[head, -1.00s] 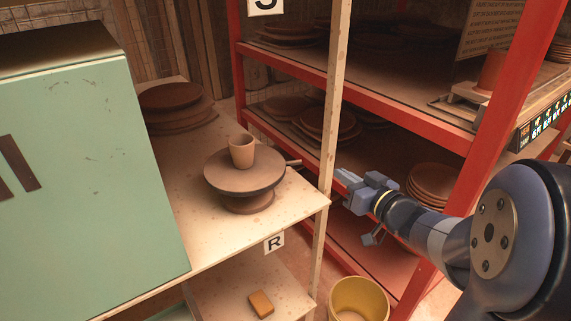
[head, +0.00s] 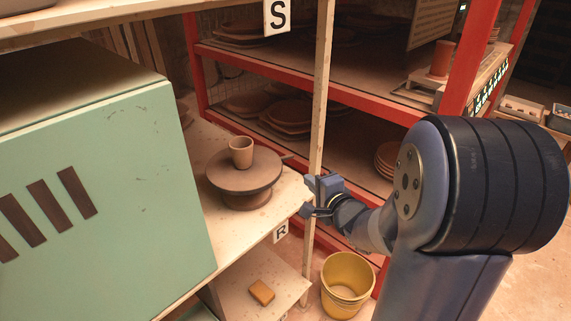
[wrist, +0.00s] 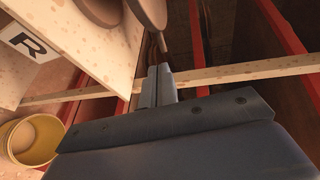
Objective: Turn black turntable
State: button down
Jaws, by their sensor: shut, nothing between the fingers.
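The turntable (head: 235,178) looks dark brown rather than black. A clay cup (head: 241,152) stands upright on the disc. My gripper (head: 309,187) is shut and empty beside the shelf's wooden post, right of the turntable and apart from it in the head view. In the wrist view my gripper (wrist: 157,72) points up the picture, below a brown rounded piece (wrist: 148,14) that may belong to the turntable; its gap from the fingertips is hard to judge.
A wooden post (head: 321,110) rises close by my gripper. Red racks (head: 300,80) with clay plates stand behind. A green cabinet (head: 120,200) stands left of the turntable. A yellow bucket (head: 347,290) and an orange block (head: 262,292) are below.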

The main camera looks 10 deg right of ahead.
aim_at(285, 157)
jog(key=x, duration=1.2)
jog(key=shift+w+a, duration=0.1)
jog(key=shift+w, duration=0.15)
jog(key=shift+w+r, duration=0.1)
jog(key=shift+w, duration=0.2)
jog(key=shift+w+a+p, duration=0.1)
jog(key=shift+w+p, duration=0.75)
jog(key=shift+w, duration=0.55)
jog(key=shift+s, duration=0.1)
